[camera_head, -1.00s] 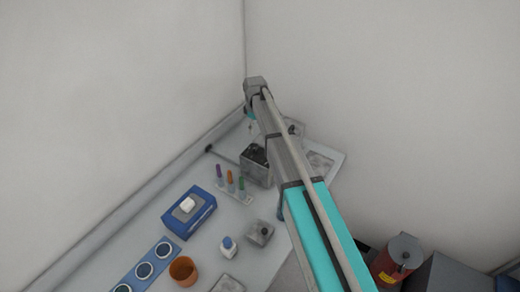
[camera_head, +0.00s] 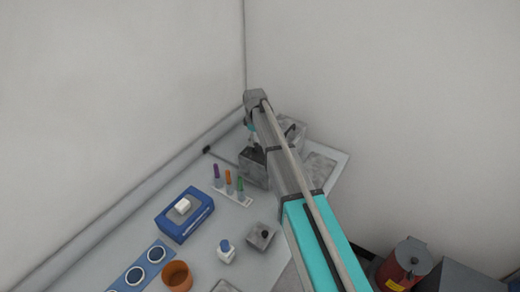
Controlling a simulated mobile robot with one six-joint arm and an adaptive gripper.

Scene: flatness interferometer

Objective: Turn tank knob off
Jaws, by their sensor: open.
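A red tank (camera_head: 394,273) with a dark grey top and a yellow label stands at the lower right, beside the table, partly cut off by the frame edge. I cannot make out a separate knob on it at this size. My arm reaches from the lower right up to the back corner of the table, far from the tank. My gripper (camera_head: 253,139) is small and partly hidden behind my wrist, over the grey metal device. It is open and I see nothing held in it.
The grey table (camera_head: 190,180) holds a metal device (camera_head: 254,171), a rack of colored tubes (camera_head: 229,188), a blue box (camera_head: 186,216), a small bottle (camera_head: 226,251), a small grey block (camera_head: 261,237), an orange cup (camera_head: 177,275) and a blue strip (camera_head: 140,268). Walls close the back.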

